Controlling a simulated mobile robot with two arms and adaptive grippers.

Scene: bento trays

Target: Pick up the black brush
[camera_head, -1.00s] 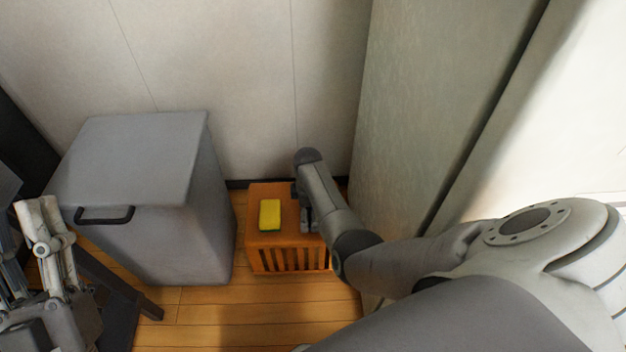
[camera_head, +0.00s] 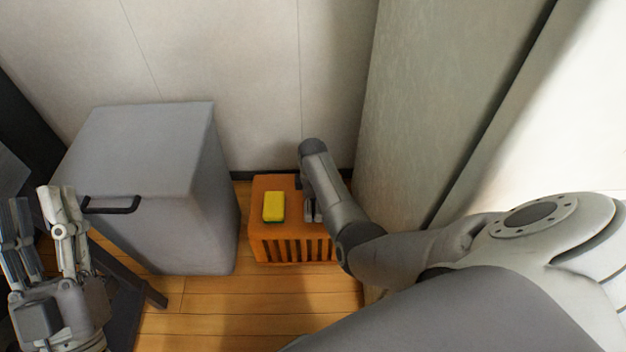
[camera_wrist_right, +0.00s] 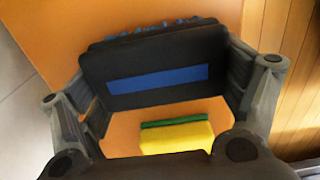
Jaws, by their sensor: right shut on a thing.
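The black brush (camera_wrist_right: 155,72), with a blue stripe and blue bristles at its far edge, sits between the fingers of my right gripper (camera_wrist_right: 165,85) in the right wrist view. The gripper is shut on it. In the head view my right gripper (camera_head: 312,210) is at the right part of the orange slatted crate's top, and I cannot make out the brush there. I cannot tell whether the brush still touches the crate. My left gripper (camera_head: 45,235) is open and empty at the left edge.
The orange crate (camera_head: 290,248) stands on the wooden floor, with a yellow and green sponge (camera_head: 273,206) on top. A grey bin (camera_head: 185,235) with a dark handle stands left of it. The wall is behind; a greenish panel (camera_head: 430,110) is close on the right.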

